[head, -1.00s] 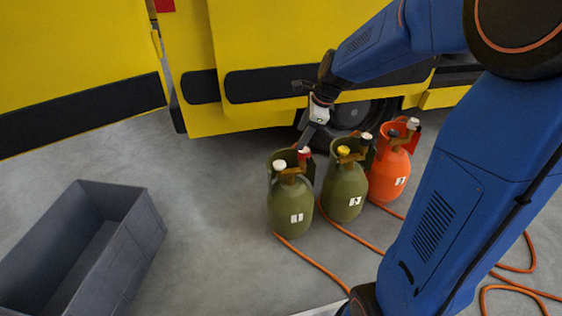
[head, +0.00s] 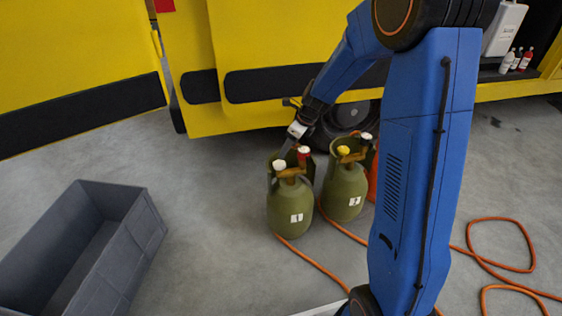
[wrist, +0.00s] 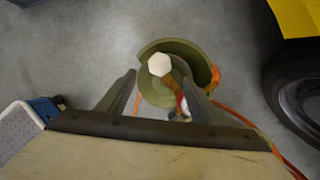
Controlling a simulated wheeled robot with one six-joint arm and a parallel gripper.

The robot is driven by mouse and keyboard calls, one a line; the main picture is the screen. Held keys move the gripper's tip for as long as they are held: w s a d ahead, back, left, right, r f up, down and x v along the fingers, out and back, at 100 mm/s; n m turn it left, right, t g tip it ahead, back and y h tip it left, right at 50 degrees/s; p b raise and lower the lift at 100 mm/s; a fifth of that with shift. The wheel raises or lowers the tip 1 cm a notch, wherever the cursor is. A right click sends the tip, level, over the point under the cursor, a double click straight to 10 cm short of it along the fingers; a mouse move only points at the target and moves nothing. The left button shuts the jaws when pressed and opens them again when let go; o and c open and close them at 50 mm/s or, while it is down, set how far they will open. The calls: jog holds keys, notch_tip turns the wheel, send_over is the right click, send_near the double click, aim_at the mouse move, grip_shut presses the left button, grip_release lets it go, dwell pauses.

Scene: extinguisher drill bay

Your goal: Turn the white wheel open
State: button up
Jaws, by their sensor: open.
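The white wheel (head: 279,165) sits at the left end of the brass valve on the nearest green cylinder (head: 290,208). A red wheel (head: 304,150) is at the valve's other end. In the wrist view the white wheel (wrist: 160,64) looks six-sided and lies between and just beyond the fingertips of my gripper (wrist: 160,80). The jaws are open and apart from it. The red wheel is partly hidden behind the right finger there. In the head view my gripper (head: 286,148) points down just above the cylinder's collar.
A second green cylinder (head: 345,192) with a yellow wheel stands close right; an orange one (head: 372,182) behind is mostly hidden by my arm. Orange hoses (head: 490,255) cross the floor. A grey crate (head: 150,222) is at left. A yellow truck (head: 290,50) stands behind.

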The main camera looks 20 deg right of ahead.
aim_at(279, 163)
jog(key=x, duration=0.9)
jog(key=shift+w+a+f, duration=0.1)
jog(key=shift+f, duration=0.3)
jog(key=c, duration=1.1)
